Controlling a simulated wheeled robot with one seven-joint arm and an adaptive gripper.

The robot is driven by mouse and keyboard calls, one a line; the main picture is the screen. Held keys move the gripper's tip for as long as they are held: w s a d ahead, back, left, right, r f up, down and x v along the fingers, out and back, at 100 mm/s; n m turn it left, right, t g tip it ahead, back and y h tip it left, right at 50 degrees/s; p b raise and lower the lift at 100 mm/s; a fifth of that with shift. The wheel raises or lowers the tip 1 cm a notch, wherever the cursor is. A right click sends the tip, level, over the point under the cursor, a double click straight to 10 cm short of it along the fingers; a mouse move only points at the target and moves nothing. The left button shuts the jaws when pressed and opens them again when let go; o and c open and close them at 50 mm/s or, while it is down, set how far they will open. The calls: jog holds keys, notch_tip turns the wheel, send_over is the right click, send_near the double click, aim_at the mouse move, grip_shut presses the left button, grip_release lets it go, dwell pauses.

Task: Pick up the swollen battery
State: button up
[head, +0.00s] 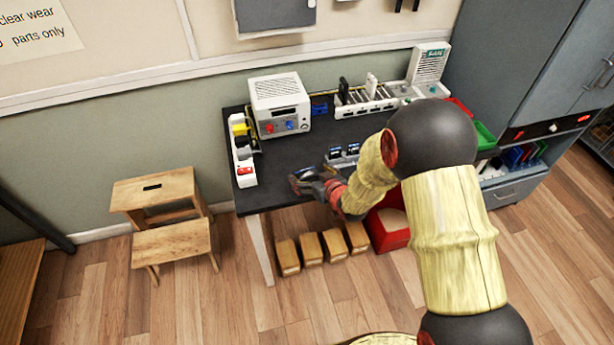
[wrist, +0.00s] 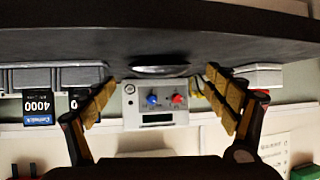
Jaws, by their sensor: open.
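A dark, bulging, lens-shaped object (wrist: 160,70), seen edge-on and looking like the swollen battery, lies against the dark tabletop (wrist: 60,35) in the upside-down wrist view. My gripper (wrist: 161,82) is open, with one yellow-padded finger on each side of that object. I see no contact between the fingers and it. In the head view my gripper (head: 318,182) is low over the front part of the dark table (head: 285,160). A small dark and blue shape (head: 302,181) shows at its tips, partly hidden by the gripper. Any label on the bulging object cannot be read.
A white power supply (head: 281,103) with red and blue knobs stands behind. Blue-labelled batteries (head: 344,150) stand in a grey holder close to my gripper's right. A white rack (head: 365,98) lines the table's back. A white strip (head: 243,150) with coloured items edges the left side.

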jog(key=shift+w+a+f, duration=0.25)
jog(key=shift+w+f, duration=0.1)
jog(key=shift+w, duration=0.25)
jog(key=shift+r, duration=0.1)
jog(key=shift+c, duration=0.7)
jog(key=c, duration=1.1)
jog(key=shift+c, duration=0.2)
